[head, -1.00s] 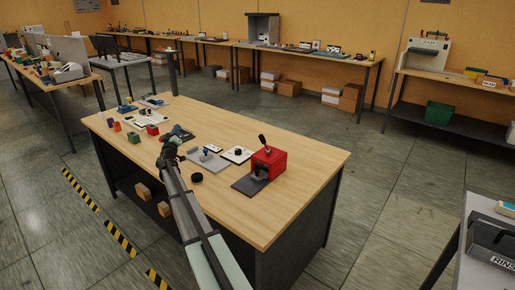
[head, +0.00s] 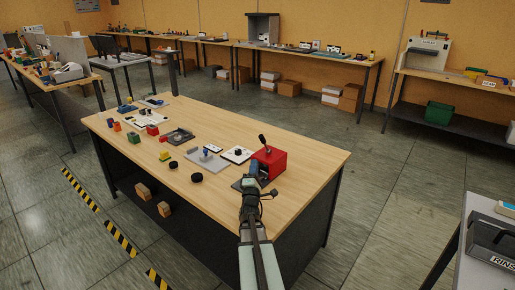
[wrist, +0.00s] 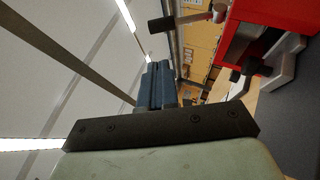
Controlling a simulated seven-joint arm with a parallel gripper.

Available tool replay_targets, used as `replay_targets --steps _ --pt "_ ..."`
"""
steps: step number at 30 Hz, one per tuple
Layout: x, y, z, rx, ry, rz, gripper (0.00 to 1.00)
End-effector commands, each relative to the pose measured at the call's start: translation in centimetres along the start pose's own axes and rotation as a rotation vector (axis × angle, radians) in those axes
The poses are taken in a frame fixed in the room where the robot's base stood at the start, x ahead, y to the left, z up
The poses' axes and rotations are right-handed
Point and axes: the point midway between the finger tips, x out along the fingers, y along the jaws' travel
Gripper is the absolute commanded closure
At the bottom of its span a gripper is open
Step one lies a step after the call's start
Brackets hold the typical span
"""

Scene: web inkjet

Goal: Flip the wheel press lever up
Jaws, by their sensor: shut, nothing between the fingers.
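The wheel press is a red box (head: 271,164) on a dark base near the right end of the wooden table. Its lever (head: 263,142) has a black grip and rises above the box, leaning slightly left. In the wrist view, which is turned sideways, the red body (wrist: 277,12) is at upper right, and the lever grip (wrist: 162,24) sticks out leftward from it on a grey rod. My gripper (head: 253,167) is at the press's front left side, with its blue fingers (wrist: 160,83) shut and empty. The fingers look apart from the lever. My gripper hides part of the press base.
Two black wheels (head: 196,178) lie on the table left of my gripper. A grey plate with a blue part (head: 206,157) and a white plate (head: 237,155) are left of the press. The table to the press's right is clear.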

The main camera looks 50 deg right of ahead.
Motion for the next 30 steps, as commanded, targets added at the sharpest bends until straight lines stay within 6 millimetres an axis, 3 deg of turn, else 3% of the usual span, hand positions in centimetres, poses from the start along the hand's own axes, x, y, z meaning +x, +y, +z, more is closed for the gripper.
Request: replay_targets --steps 17,30 --pt "0.1 0.0 0.6 -0.025 0.0 0.0 1.0" --pt "6.5 -0.1 0.5 -0.024 0.001 0.0 1.0"
